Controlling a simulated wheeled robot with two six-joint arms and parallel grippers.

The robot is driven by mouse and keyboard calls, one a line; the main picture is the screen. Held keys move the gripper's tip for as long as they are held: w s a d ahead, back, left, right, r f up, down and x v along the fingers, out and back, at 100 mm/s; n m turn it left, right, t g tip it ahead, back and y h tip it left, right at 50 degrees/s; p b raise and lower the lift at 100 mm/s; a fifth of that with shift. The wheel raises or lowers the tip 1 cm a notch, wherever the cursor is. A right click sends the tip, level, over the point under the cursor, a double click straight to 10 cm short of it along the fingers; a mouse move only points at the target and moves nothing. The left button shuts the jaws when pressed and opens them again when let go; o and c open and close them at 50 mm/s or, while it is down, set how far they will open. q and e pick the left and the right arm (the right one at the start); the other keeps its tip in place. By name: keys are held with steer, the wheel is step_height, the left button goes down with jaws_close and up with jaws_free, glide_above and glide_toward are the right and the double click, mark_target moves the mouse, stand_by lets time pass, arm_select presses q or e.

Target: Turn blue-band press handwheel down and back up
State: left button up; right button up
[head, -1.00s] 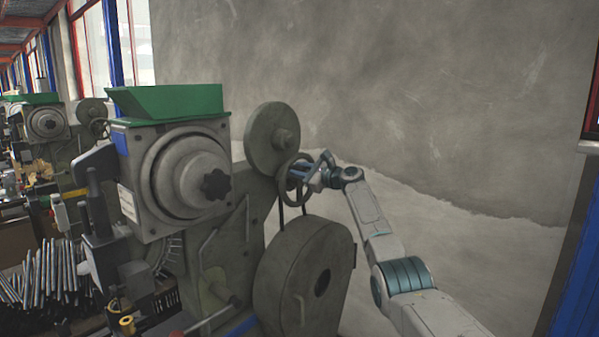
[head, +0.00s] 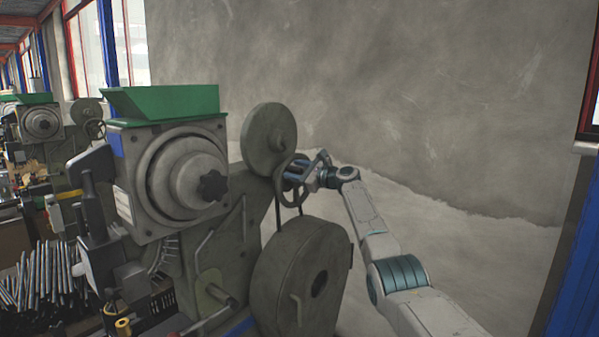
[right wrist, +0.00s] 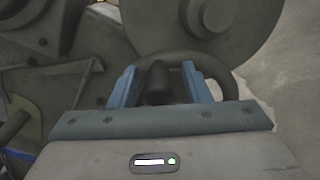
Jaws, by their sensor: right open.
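The near press (head: 215,240) is grey-green with a green hopper on top and a blue patch (head: 117,143) at its head's upper left edge. Its small dark spoked handwheel (head: 279,190) stands at its right side, below a round grey disc (head: 269,140). My right gripper (head: 292,180) reaches the handwheel from the right. In the right wrist view my right gripper (right wrist: 158,87) is open, its blue fingers on either side of a dark knob (right wrist: 157,82); contact cannot be told. The handwheel's rim (right wrist: 222,78) curves behind them. My left gripper is not in view.
A large grey flywheel housing (head: 300,275) sits just below the handwheel. A metal rod bundle (head: 40,278) and another press (head: 45,130) are at left. The floor and concrete wall (head: 400,90) to the right are clear.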

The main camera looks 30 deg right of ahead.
steer(key=b+v, duration=0.4)
steer(key=v, duration=0.6)
steer(key=shift+s+b, duration=0.35)
steer(key=shift+d, duration=0.1)
